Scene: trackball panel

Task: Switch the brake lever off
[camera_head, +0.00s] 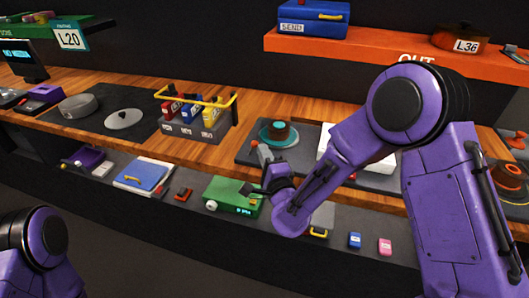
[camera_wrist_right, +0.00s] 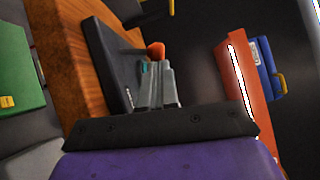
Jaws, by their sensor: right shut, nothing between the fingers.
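A dark panel (camera_head: 310,139) lies on the wooden counter and carries a trackball (camera_head: 279,133) in a teal ring. A lever with an orange-red knob (camera_wrist_right: 156,50) sticks out from this panel (camera_wrist_right: 105,55) in the right wrist view; the knob also shows small in the head view (camera_head: 254,143). I take it to be the brake lever. My right gripper (camera_head: 261,149) is shut and empty at the panel's left part. Its grey fingertips (camera_wrist_right: 157,66) are right by the knob; I cannot tell whether they touch. My left gripper is out of view.
My right forearm covers part of the panel and a white item (camera_head: 385,163). A green box (camera_head: 228,193) stands on the lower shelf below the gripper. A caddy (camera_head: 187,127) with a yellow handle is to the left. An orange shelf (camera_head: 350,45) hangs above.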

